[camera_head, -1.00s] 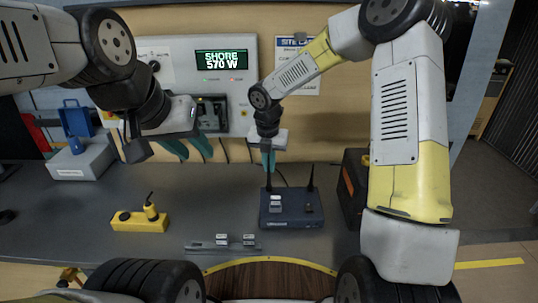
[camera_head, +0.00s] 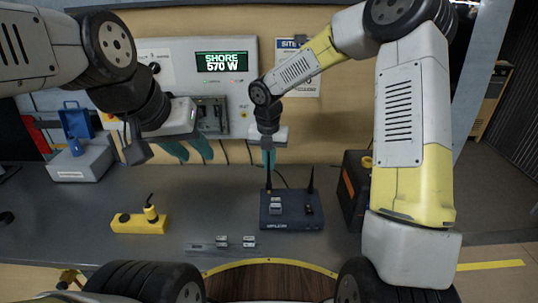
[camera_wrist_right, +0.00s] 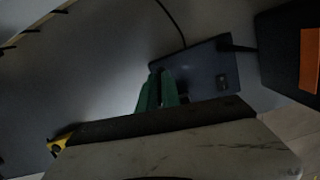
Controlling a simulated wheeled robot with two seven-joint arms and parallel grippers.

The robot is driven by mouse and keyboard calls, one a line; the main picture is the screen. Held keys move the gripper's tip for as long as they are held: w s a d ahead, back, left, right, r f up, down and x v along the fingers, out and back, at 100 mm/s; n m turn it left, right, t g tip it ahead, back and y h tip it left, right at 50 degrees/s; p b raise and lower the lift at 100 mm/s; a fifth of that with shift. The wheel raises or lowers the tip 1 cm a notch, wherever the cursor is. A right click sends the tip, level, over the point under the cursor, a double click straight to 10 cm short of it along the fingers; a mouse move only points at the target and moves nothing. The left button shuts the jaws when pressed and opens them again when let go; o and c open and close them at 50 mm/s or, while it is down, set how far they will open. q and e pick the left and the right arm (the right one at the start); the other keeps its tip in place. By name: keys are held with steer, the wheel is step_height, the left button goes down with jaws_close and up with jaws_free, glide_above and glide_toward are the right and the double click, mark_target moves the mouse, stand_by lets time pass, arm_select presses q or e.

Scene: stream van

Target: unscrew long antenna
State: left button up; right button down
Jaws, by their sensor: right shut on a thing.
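A dark blue router box (camera_head: 278,222) sits on the grey bench, with small white blocks on its top. Its left antenna (camera_head: 268,184) rises from the back left corner into my right gripper (camera_head: 268,158). My right gripper is shut on that antenna, which its fingers largely hide. A second dark antenna (camera_head: 311,180) stands at the router's back right. In the right wrist view, the green fingers (camera_wrist_right: 160,90) are beside the router (camera_wrist_right: 208,65), and their grip point is hidden. My left gripper (camera_head: 188,151) is open and empty, in front of the wall panel.
A yellow block (camera_head: 135,224) with a black stub is on the bench at left, near a grey box (camera_head: 82,164) with a blue latch. Small white pieces (camera_head: 222,241) lie on a strip at the front edge. A black and orange case (camera_head: 352,190) stands close right of the router.

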steer(key=shift+r, duration=0.35)
steer(key=shift+r, duration=1.4)
